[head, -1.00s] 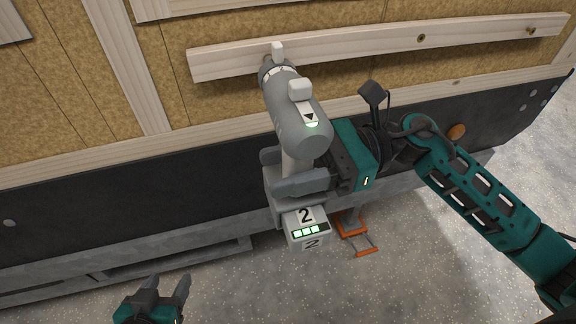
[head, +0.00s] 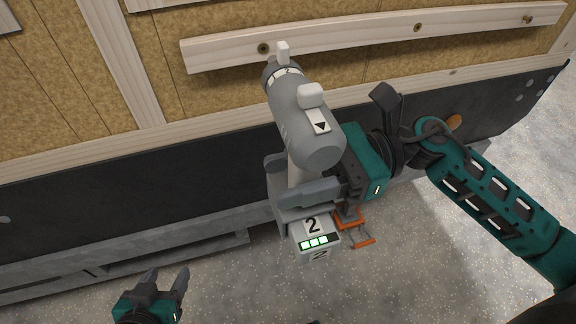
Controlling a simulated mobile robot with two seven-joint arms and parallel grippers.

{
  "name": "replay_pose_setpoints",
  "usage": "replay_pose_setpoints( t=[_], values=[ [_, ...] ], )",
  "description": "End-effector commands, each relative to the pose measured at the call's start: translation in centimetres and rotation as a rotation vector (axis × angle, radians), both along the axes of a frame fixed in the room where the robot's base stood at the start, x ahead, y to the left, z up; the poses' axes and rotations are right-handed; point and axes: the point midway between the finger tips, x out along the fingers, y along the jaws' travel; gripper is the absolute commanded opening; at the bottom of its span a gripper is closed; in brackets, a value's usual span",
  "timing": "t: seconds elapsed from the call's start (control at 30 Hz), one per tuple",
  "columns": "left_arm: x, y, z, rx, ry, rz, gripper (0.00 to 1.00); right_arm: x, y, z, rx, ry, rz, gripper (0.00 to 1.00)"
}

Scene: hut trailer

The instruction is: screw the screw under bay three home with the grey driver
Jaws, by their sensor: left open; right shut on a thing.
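The grey driver (head: 305,125) is held upright in front of the wall, its nose up near the pale wooden rail (head: 350,40). My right gripper (head: 281,178) is shut on its handle. A screw head (head: 263,48) shows in the rail just left of the nose and looks close to the wood. A second screw (head: 417,27) and a third, protruding screw (head: 527,19) are further right. No bay number is readable. My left gripper (head: 167,279) is open and empty at lower left.
An orange-edged step or bracket (head: 350,220) is behind the driver's base, partly hidden. A dark wall panel (head: 120,190) and grey ledge (head: 200,247) run below the rail. The speckled floor is clear.

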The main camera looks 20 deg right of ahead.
Motion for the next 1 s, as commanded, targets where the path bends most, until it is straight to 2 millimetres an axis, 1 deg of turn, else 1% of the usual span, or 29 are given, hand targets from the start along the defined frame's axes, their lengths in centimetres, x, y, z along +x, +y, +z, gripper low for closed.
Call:
replay_pose_setpoints(
  t=[0.1, 0.3, 0.5, 0.63, 1.0],
  values=[
    [0.0, 0.0, -1.2, 0.000, 0.000, 0.000, 0.58, -0.8, -1.4, -0.4, 0.000, 0.000, -0.001, 0.00],
    [0.0, 0.0, -2.8, -0.001, 0.000, 0.001, 0.58, -2.3, -4.2, -0.4, -0.001, 0.000, 0.000, 0.00],
    [0.0, 0.0, -3.5, -0.001, 0.001, 0.001, 0.58, -3.4, -6.3, -0.1, 0.001, 0.000, 0.001, 0.00],
    [0.0, 0.0, -3.6, -0.001, 0.001, 0.001, 0.58, -3.6, -6.8, 0.1, 0.002, -0.003, 0.002, 0.00],
    [0.0, 0.0, -3.5, -0.001, 0.001, 0.001, 0.58, -3.6, -6.8, 0.2, 0.003, -0.003, 0.002, 0.00]
  ],
)
